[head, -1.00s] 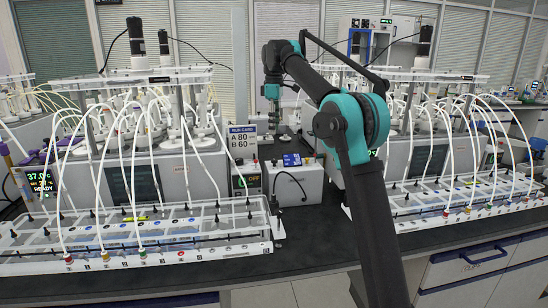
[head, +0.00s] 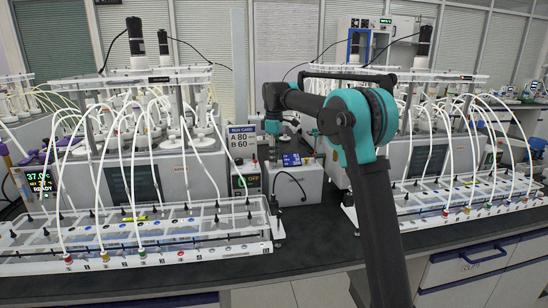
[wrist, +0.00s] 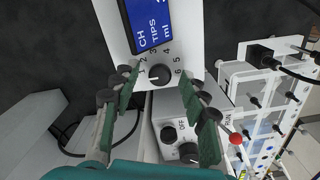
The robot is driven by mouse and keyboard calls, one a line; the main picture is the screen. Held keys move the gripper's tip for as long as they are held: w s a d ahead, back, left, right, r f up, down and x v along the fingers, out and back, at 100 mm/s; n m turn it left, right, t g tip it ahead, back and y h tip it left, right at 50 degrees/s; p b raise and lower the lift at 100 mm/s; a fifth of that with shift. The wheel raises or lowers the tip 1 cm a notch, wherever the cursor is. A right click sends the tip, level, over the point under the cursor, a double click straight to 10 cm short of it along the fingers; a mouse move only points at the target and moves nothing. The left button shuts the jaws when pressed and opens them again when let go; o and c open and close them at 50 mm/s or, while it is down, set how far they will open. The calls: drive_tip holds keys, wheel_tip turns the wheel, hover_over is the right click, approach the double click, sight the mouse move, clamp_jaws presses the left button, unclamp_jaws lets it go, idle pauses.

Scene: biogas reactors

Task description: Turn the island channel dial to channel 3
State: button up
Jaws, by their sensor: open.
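The channel dial (wrist: 160,75) is a dark round knob on a white panel (wrist: 189,32), ringed by numbers 1 to 6. A pale mark on it seems to point toward the left, near 1, but it is too small to be sure. A blue display (wrist: 150,22) reading CH, TIPS and ml sits above it. My gripper (wrist: 159,85) is open, its green-padded fingers on either side of the dial, with gaps between. In the head view my gripper (head: 275,148) hangs over the middle of the bench, by the small blue display (head: 291,160); the dial is not discernible there.
A white box (head: 296,186) with a black cable and a control box reading OFF (head: 246,182) stand close by; its knobs (wrist: 189,151) show below the dial. Reactor racks (head: 140,235) with tubes flank both sides. A red-tipped rod (wrist: 235,138) is right of my gripper.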

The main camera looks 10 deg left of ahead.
drive_tip(key=shift+c, duration=0.6)
clamp_jaws()
drive_tip(key=shift+m, duration=0.5)
drive_tip(key=m, duration=0.7)
drive_tip(key=shift+m, duration=0.3)
drive_tip(key=m, duration=0.3)
drive_tip(key=shift+m, duration=2.1)
